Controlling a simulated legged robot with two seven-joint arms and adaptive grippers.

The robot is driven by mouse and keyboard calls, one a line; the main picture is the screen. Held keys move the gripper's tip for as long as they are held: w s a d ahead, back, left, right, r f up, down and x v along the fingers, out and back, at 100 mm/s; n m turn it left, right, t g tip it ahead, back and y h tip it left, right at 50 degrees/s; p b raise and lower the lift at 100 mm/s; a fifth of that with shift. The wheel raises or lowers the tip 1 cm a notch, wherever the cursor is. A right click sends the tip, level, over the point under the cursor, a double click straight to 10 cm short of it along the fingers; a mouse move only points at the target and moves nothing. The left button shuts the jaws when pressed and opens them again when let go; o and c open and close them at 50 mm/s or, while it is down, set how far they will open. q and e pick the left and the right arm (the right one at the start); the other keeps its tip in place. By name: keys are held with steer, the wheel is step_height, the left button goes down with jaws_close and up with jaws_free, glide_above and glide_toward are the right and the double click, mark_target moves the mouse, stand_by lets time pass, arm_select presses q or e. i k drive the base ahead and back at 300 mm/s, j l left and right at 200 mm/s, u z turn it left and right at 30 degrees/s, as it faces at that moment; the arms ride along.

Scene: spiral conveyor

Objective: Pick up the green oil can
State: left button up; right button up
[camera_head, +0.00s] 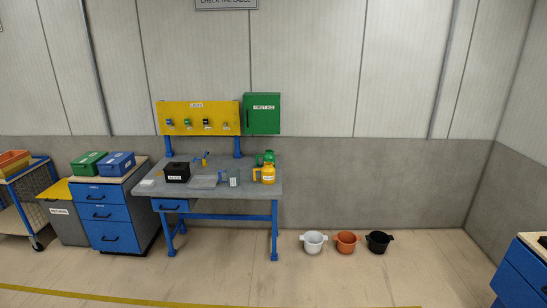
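A green can (269,157), which looks like the green oil can, stands on the grey workbench (215,197) near its back right corner. A yellow can (268,174) stands just in front of it and hides its lower part. Both are small and far off in the head view. Neither of my grippers shows in the view.
The bench also holds a black box (177,172), a grey tray (203,181) and a small grey container (234,177). White (314,243), orange (347,243) and black (379,242) buckets stand on the floor to the right. The floor before the bench is clear.

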mark_target(269, 156)
steer(key=i, duration=3.55)
